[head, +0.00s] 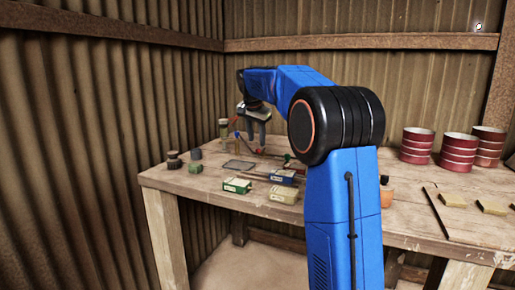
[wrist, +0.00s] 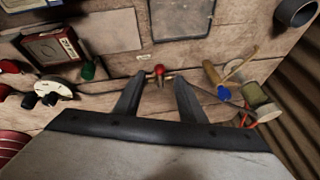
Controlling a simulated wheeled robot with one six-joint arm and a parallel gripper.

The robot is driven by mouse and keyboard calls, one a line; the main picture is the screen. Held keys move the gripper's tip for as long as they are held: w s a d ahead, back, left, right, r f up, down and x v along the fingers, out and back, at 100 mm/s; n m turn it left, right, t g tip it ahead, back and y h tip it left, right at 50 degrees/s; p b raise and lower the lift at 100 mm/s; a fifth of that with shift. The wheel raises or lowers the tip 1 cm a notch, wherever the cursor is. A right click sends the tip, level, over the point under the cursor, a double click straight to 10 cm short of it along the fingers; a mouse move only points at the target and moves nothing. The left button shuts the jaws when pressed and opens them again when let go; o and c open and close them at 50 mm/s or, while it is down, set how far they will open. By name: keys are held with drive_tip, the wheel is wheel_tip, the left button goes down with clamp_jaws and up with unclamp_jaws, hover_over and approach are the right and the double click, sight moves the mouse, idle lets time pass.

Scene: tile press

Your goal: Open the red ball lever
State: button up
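The red ball lever shows in the wrist view as a small red ball (wrist: 159,70) on a brassy fitting, low over the wooden bench. In the head view a small red ball (head: 260,151) shows just below my gripper (head: 254,138). In the wrist view my gripper (wrist: 157,83) is open, with one finger on each side of the red ball and a gap to both. Nothing is held. I cannot tell how far the fingertips are above the ball. The lever's base is only partly visible.
A blue-ended handle (wrist: 224,93) lies close right of the fingers. A green knob (wrist: 88,71) and a red-framed meter (wrist: 50,46) are on the left.

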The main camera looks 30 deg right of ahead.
sight(258, 151)
drive_tip(key=shift+x, duration=2.7)
clamp_jaws()
